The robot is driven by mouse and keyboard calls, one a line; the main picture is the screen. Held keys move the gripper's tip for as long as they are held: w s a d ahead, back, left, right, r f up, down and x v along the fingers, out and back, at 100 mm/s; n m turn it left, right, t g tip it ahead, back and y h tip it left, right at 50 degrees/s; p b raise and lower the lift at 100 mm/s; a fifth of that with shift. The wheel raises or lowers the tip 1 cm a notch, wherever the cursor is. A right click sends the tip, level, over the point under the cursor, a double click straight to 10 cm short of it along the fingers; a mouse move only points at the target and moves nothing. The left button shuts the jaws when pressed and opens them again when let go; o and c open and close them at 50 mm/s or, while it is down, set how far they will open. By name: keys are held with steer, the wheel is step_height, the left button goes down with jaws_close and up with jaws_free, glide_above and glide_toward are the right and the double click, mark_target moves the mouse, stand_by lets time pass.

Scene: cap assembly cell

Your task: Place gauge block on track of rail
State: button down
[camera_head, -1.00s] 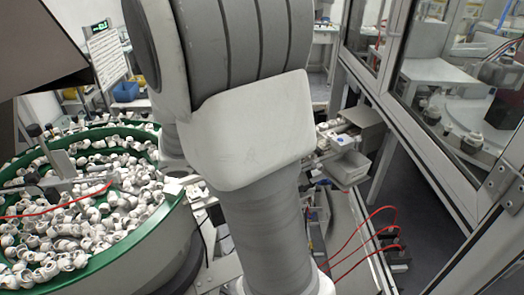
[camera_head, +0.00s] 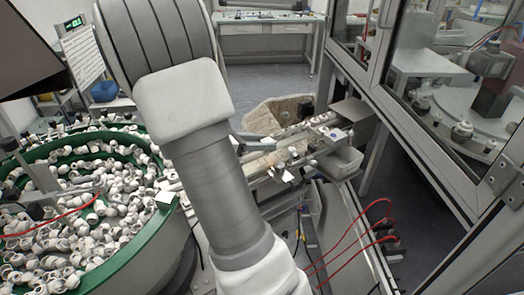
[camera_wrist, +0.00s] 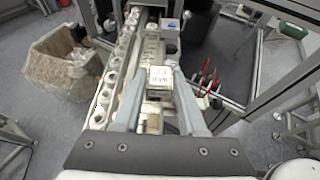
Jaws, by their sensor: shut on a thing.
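The gauge block (camera_wrist: 160,76) is a small block with a white, marked top face. It shows in the wrist view between the fingertips of my gripper (camera_wrist: 160,84), which is shut on it. The rail (camera_wrist: 110,88) carries a track with a row of white caps and runs just left of the block in the wrist view. Whether the block touches anything below it cannot be told. In the head view the rail (camera_head: 262,163) runs from the bowl toward the upper right. My arm covers part of it, and the block cannot be made out clearly there.
A green-rimmed bowl (camera_head: 150,228) full of white caps stands at the left. A beige bin (camera_head: 268,116) is behind the rail. A glass-walled frame (camera_head: 420,150) closes off the right side. Red cables (camera_head: 350,240) loop at the front right.

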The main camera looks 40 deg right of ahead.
mark_target(262, 161)
steer(key=shift+w+d+f, duration=0.8)
steer(key=shift+w+d, duration=0.15)
steer(key=shift+d, duration=0.1)
steer(key=shift+f+p, duration=0.3)
steer(key=shift+f, duration=1.75)
steer(key=shift+f, duration=0.15)
steer(key=c, duration=0.8)
jaws_free()
steer(key=shift+o, duration=0.2)
